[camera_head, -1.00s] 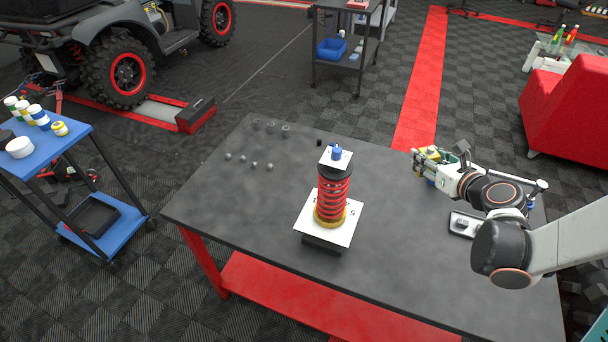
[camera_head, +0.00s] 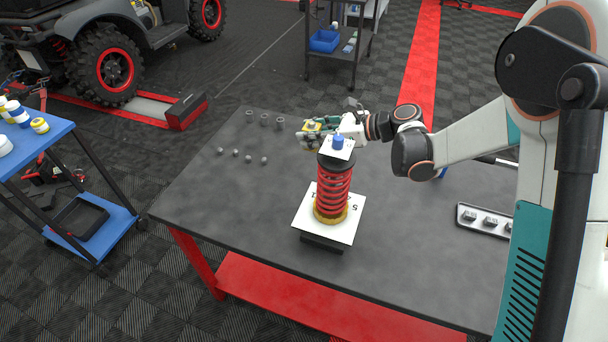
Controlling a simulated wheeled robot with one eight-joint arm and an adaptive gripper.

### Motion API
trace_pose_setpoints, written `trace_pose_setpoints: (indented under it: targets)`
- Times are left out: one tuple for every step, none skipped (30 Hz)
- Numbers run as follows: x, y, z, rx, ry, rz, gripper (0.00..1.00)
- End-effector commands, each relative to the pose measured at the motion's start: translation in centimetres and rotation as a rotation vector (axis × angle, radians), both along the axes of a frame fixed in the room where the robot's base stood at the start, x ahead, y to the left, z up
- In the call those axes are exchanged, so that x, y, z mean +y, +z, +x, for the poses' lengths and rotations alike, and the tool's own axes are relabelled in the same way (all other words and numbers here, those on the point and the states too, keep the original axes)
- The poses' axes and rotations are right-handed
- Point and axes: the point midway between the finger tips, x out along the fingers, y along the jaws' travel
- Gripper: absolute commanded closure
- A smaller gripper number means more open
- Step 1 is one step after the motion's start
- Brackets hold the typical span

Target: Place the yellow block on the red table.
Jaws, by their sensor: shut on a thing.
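The red table (camera_head: 270,296) has red legs and a red lower shelf under a dark grey top (camera_head: 225,195). My gripper (camera_head: 312,132) is over the back middle of the top, just behind and left of the red spring's upper end. It is shut on the yellow block (camera_head: 309,128), of which only a small part shows between the fingers. The block appears to be held above the top; its exact height is hard to tell.
A red coil spring (camera_head: 333,190) stands on a white plate (camera_head: 302,223), with a small white plate and a blue piece (camera_head: 337,142) on top. Several small grey parts (camera_head: 249,158) lie at the back left. A metal tray (camera_head: 484,221) lies at right. The front left top is clear.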

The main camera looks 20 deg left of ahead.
Motion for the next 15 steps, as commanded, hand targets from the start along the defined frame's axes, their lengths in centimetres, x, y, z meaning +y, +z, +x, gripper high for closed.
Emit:
trace_pose_setpoints:
  targets:
    - [0.0, -1.7, 0.1, 0.001, 0.000, 0.001, 1.00]
    - [0.0, -2.4, 0.0, 0.001, 0.000, 0.001, 1.00]
    - [0.0, -3.3, 0.0, 0.000, -0.001, 0.001, 1.00]
    - [0.0, -4.0, 0.1, 0.000, -0.001, 0.001, 1.00]
    - [0.0, -4.7, 0.0, 0.000, -0.001, 0.001, 1.00]
    - [0.0, -5.7, 0.0, 0.000, -0.001, 0.001, 1.00]
    - [0.0, -6.4, 0.1, 0.000, -0.001, 0.001, 1.00]
    - [0.0, -7.0, 0.0, 0.000, -0.001, 0.001, 1.00]
    - [0.0, -7.9, 0.0, 0.000, -0.001, 0.001, 1.00]
    - [0.0, -8.4, 0.1, 0.000, -0.001, 0.001, 1.00]
    - [0.0, -9.0, 0.1, 0.000, -0.002, 0.001, 1.00]
    - [0.0, -9.5, 0.0, 0.000, -0.002, 0.001, 1.00]
    - [0.0, -9.9, 0.0, 0.000, -0.002, 0.001, 1.00]
    - [0.0, -10.2, 0.0, 0.000, -0.002, 0.001, 1.00]
    - [0.0, -10.5, 0.0, 0.000, -0.002, 0.001, 1.00]
